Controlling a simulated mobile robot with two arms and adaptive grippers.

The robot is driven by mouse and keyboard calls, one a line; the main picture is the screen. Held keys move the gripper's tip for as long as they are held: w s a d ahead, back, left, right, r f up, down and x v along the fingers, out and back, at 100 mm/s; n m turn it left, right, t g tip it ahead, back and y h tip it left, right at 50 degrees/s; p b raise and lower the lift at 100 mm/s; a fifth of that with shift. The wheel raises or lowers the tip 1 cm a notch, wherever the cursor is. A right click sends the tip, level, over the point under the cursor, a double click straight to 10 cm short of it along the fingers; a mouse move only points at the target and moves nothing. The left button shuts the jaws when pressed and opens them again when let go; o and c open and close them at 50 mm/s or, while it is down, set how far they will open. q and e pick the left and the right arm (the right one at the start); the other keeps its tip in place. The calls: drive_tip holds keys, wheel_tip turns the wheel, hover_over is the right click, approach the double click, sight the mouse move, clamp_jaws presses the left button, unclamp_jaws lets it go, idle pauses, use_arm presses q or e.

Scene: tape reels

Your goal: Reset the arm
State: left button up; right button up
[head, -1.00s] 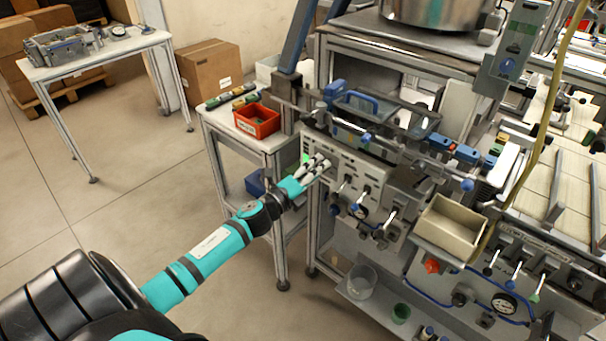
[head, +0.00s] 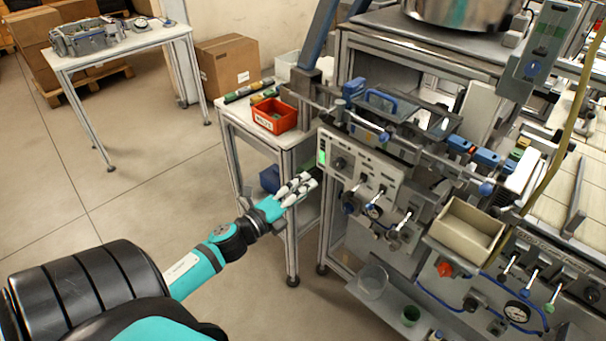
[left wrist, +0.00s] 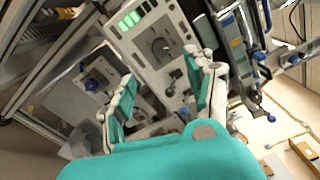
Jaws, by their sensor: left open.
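My left arm comes in from the lower left in the head view. Its left gripper (head: 303,187) is open and empty, in the air in front of the small side table, left of and apart from the machine's control panel (head: 358,172). In the left wrist view the two fingers of the left gripper (left wrist: 165,100) stand apart with nothing between them. The control panel, with a lit green display and a round knob, shows beyond them (left wrist: 150,42). My right gripper is not in view.
The side table (head: 232,112) holds a red bin (head: 274,116). A beige tray (head: 466,231) sits on the machine's front, and a clear cup (head: 373,281) stands on its low shelf. Another table (head: 120,46) and cardboard boxes (head: 228,66) are farther back. Open floor lies at the left.

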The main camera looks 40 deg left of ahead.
use_arm(q)
drive_tip(key=s+f+n+g+y, duration=0.1)
drive_tip(key=s+f+n+g, duration=0.25)
drive_tip(key=f, duration=0.85)
drive_tip(key=s+d+f+n+g+y, duration=0.15)
drive_tip(key=s+f+n, duration=0.35)
drive_tip(key=f, duration=0.7)
drive_tip(key=s+f+n+g+y, duration=0.1)
drive_tip(key=s+f+n+g, duration=0.35)
drive_tip(key=f, duration=0.65)
drive_tip(key=s+d+f+n+g, duration=0.2)
drive_tip(key=s+d+f, duration=0.2)
drive_tip(key=s, duration=0.5)
drive_tip(key=s+d+f+n+g+h, duration=0.1)
drive_tip(key=s+d+f+n+g, duration=0.1)
drive_tip(key=s+d+f, duration=0.3)
drive_tip(key=s+d+f+n+g+h, duration=0.1)
drive_tip(key=s+d+f+n+g, duration=0.2)
drive_tip(key=s+f, duration=0.6)
drive_tip(key=s+d, duration=0.1)
drive_tip(key=s, duration=0.4)
drive_tip(key=shift+d, duration=0.35)
drive_tip(key=shift+g, duration=0.25)
